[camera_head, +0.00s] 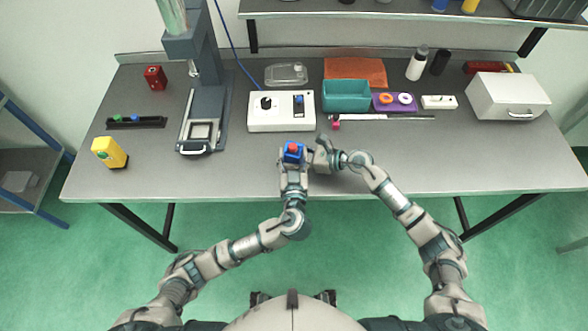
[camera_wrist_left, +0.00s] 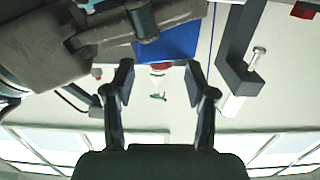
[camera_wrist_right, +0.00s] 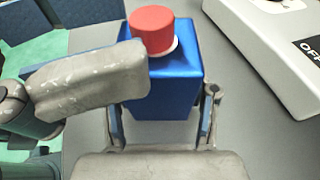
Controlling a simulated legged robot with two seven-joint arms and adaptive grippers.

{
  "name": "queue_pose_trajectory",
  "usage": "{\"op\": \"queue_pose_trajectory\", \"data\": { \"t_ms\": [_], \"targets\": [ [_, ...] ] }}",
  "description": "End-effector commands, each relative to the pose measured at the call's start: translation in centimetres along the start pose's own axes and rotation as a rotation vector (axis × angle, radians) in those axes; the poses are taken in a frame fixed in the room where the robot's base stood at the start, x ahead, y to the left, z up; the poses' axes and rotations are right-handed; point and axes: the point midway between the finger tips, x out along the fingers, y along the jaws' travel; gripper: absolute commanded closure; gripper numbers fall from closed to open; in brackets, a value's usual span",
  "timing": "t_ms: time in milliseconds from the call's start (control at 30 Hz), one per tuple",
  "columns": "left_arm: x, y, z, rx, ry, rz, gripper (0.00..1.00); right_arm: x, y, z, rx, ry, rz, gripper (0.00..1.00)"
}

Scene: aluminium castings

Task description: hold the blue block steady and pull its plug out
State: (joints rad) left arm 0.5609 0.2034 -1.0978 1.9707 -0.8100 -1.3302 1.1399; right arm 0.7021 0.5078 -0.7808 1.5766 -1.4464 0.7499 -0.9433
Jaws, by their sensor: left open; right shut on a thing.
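The blue block (camera_head: 290,157) is held upright at the front middle of the table, its red plug (camera_head: 293,147) on top. In the right wrist view my right gripper (camera_wrist_right: 163,105) is shut on the blue block (camera_wrist_right: 165,95), a finger at each side. The red plug (camera_wrist_right: 152,30) stands up from a pale ring in its top. My left gripper (camera_wrist_left: 160,78) is open; in its wrist view the plug (camera_wrist_left: 160,66) and block (camera_wrist_left: 180,42) show just beyond and between its fingers. Part of my left gripper hides the block's left side in the right wrist view. Contact with the plug cannot be told.
A white switch box (camera_head: 281,112) stands just behind the block. A grey press (camera_head: 205,105) is to the left, with a yellow block (camera_head: 109,152) further left. A teal bin (camera_head: 346,96) and a white case (camera_head: 507,97) are to the right. The front right tabletop is clear.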

Motion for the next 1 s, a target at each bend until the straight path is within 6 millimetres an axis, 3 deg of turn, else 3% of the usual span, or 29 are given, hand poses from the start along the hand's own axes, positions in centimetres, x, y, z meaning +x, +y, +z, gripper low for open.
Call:
{"op": "queue_pose_trajectory", "data": {
  "t_ms": [200, 533, 767, 1000],
  "targets": [
    [2.1, 0.0, 0.0, 0.001, 0.001, 0.001, 0.44, 0.0, 0.0, 0.1, -0.001, -0.001, -0.001, 0.78],
    [2.4, 0.0, 0.0, 0.001, -0.001, 0.001, 0.44, 0.0, 0.0, 0.1, -0.001, -0.001, -0.001, 0.78],
    [2.4, 0.0, 0.0, 0.001, 0.0, 0.001, 1.0, 0.0, 0.0, 0.1, -0.001, -0.001, -0.001, 0.78],
    [2.4, 0.0, 0.0, 0.001, 0.0, 0.001, 1.0, 0.0, 0.0, 0.1, -0.001, -0.001, -0.001, 0.78]
  ]
}}
